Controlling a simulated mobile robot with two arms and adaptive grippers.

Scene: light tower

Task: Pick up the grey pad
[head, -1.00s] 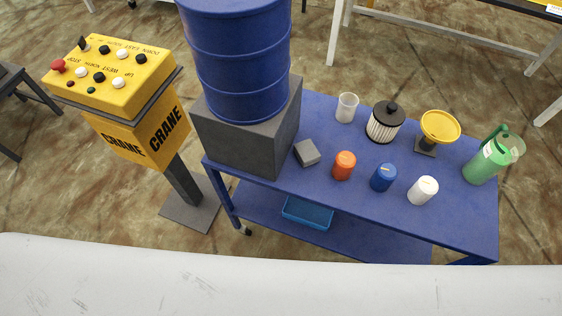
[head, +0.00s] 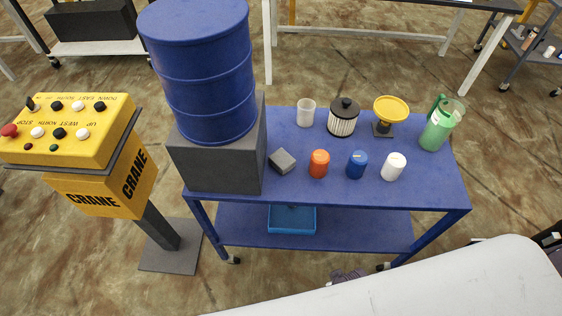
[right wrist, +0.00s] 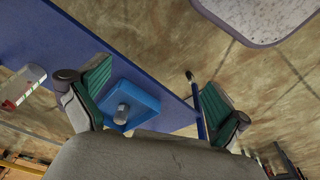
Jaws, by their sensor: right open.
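The grey pad (head: 282,161) is a small grey block on the blue cart's top (head: 230,205), just right of the dark grey block under the drum. Nothing touches it from above. My right gripper (right wrist: 155,78) shows in the right wrist view with its two green-lined fingers spread wide and nothing held between them. I cannot make out the grey pad in that view. My left gripper is not in view.
A blue drum (head: 205,75) stands on a grey block (head: 220,165). An orange canister (head: 319,164), blue canister (head: 357,164) and white canister (head: 393,167) stand right of the pad. A blue tray (head: 292,219) is on the lower shelf. A yellow crane panel (head: 75,130) stands left.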

